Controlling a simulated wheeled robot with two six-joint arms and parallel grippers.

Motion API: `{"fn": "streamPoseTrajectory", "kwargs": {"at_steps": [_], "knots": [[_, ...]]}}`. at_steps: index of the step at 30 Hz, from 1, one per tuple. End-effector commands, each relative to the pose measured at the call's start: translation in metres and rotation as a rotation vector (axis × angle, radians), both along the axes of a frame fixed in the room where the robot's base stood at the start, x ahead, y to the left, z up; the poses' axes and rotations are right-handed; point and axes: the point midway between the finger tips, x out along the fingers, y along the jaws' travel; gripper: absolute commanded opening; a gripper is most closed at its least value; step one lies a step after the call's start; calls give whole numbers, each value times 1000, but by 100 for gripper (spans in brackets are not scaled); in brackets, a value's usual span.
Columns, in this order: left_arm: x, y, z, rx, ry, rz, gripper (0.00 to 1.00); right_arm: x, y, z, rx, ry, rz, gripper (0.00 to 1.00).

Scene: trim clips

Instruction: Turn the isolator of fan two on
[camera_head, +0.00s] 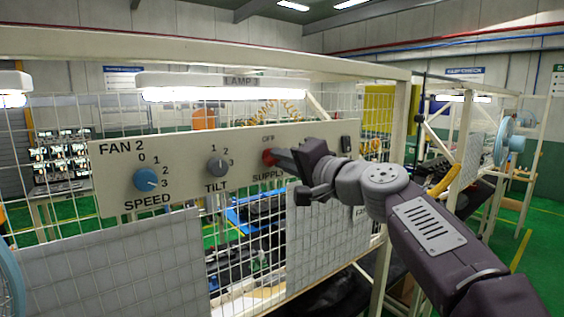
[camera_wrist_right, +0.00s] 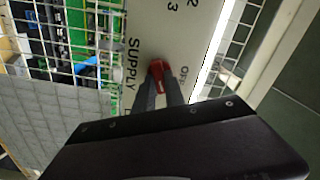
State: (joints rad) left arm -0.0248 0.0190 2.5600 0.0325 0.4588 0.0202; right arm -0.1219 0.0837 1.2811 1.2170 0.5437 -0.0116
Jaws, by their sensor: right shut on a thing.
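The cream panel marked FAN 2 (camera_head: 190,146) hangs on the white wire mesh. It carries a blue SPEED knob (camera_head: 148,180), a grey TILT knob (camera_head: 216,166) and, to their right, the red SUPPLY isolator knob (camera_head: 268,157). OFF is printed above the red knob and SUPPLY below. My right gripper (camera_head: 276,158) reaches in from the right and is shut on the red knob. In the right wrist view, the red knob (camera_wrist_right: 157,68) sits between the dark fingertips (camera_wrist_right: 159,88). The fingers hide part of it and nearby markings. My left gripper is not in view.
A dark switch (camera_head: 346,144) sits at the panel's right end. A lit lamp (camera_head: 222,92) hangs above the panel on the cream frame (camera_head: 180,47). Grey sheets (camera_head: 110,272) cover the mesh below. A blue fan (camera_head: 508,135) stands far right.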

Motion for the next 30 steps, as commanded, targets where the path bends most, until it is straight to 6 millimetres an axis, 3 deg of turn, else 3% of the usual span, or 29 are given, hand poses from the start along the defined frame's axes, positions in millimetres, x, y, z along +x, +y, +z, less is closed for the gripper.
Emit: {"fn": "streamPoseTrajectory", "kwargs": {"at_steps": [15,30], "knots": [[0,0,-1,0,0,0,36,0,-1,0,285,203,-2,0],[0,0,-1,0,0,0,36,0,-1,-1,355,253,-2,0]]}}
